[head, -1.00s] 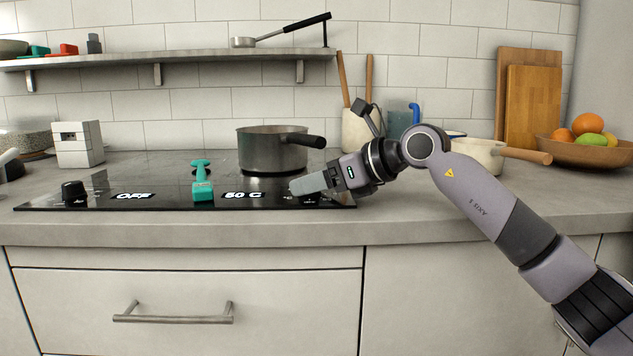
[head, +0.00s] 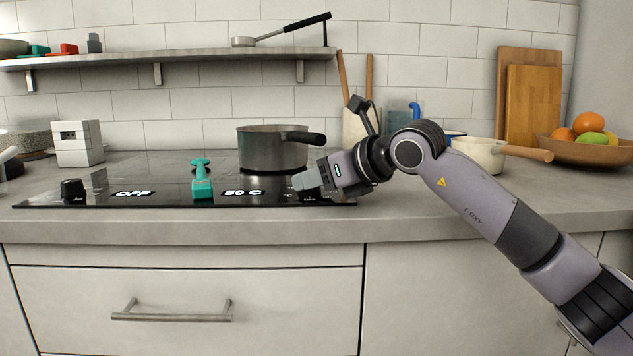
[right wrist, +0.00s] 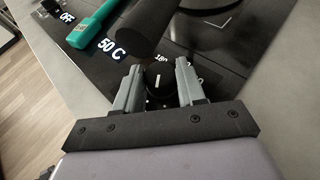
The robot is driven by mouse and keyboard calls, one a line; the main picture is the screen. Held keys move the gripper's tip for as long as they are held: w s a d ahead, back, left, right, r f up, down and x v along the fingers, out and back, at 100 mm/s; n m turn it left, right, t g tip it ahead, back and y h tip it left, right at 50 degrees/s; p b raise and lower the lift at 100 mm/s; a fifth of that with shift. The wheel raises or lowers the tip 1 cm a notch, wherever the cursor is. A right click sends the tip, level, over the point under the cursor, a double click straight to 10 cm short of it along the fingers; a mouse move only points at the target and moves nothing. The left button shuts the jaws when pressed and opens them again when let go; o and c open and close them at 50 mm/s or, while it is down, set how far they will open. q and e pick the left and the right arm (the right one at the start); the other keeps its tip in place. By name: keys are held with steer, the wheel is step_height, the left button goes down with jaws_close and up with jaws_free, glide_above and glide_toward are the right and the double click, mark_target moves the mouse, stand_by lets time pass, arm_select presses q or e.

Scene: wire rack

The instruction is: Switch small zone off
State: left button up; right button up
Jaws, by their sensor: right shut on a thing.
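The black cooktop (head: 160,190) lies on the counter, with a display reading "OFF" (head: 131,194) on the left and one reading "50 C" (head: 242,193) in the middle. A black knob (head: 73,190) stands left of the "OFF" display. A second dark knob (right wrist: 158,79) with a white pointer line shows in the right wrist view, between my right fingers; the gripper hides it in the head view. My right gripper (head: 306,181) is shut on this knob at the cooktop's right front. It also fills the lower right wrist view (right wrist: 158,88). My left gripper is not in view.
A steel pot (head: 272,148) stands on the cooktop just behind my right gripper, its dark handle pointing right. A teal utensil (head: 202,182) lies between the displays. A cream pan (head: 482,153) and a fruit bowl (head: 585,150) stand at right.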

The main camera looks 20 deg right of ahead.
steer(key=shift+s+a+f+m+t+h+b, duration=0.1)
steer(key=shift+a+f+m+t+h+b, duration=0.1)
steer(key=shift+m+t+h+b, duration=0.4)
steer(key=m+h+b, duration=0.1)
steer(key=m+h, duration=0.1)
steer(key=shift+a+h+b, duration=0.1)
steer(key=shift+h+b, duration=0.2)
steer(key=shift+a+m+t+h+b, duration=0.1)
steer(key=shift+m+t+h+b, duration=0.2)
steer(key=shift+m+h+b, duration=0.35)
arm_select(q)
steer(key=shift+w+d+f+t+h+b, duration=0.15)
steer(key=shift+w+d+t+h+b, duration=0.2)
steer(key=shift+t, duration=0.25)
arm_select(e)
steer(key=shift+r+m+h, duration=0.15)
steer(key=shift+m+h, duration=0.9)
steer(key=shift+h, duration=0.2)
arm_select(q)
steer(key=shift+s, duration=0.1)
arm_select(e)
steer(key=o, duration=1.1)
steer(key=shift+c, duration=0.2)
steer(key=shift+s, duration=0.1)
